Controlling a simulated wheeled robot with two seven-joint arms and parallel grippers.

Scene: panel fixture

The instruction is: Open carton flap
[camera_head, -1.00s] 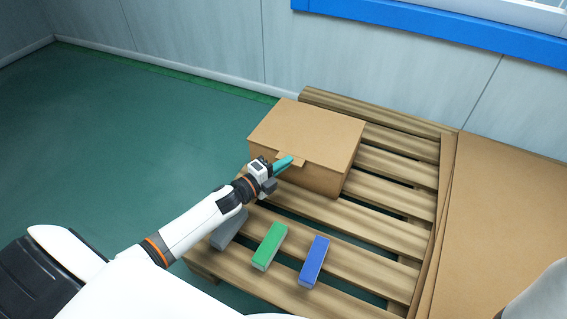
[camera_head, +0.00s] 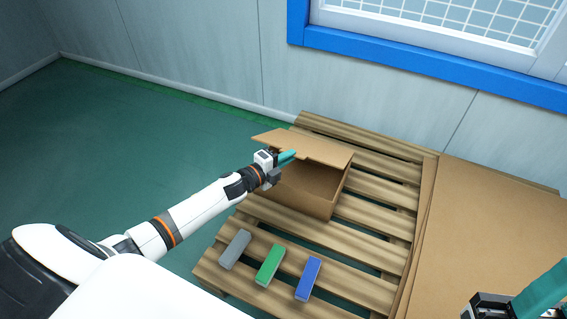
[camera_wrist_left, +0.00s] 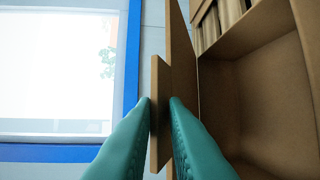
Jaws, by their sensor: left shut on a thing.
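A brown carton (camera_head: 293,193) stands on the wooden pallet with its flap (camera_head: 308,147) lifted partway and its front open. My left gripper (camera_head: 288,157) is at the flap's front edge. In the left wrist view its teal fingers (camera_wrist_left: 160,104) are shut on the flap's tab (camera_wrist_left: 155,118), one on each side. The wrist view also shows the carton's inside (camera_wrist_left: 255,105) to the right; the part in view looks empty. My right gripper (camera_head: 520,300) is partly in view at the bottom right, cut off by the edge; its opening cannot be judged.
Grey (camera_head: 235,249), green (camera_head: 270,265) and blue (camera_head: 308,278) blocks lie on the pallet (camera_head: 345,262) in front of the carton. Flat brown cardboard (camera_head: 490,220) lies at the right. A wall with a blue-framed window (camera_head: 440,68) stands behind.

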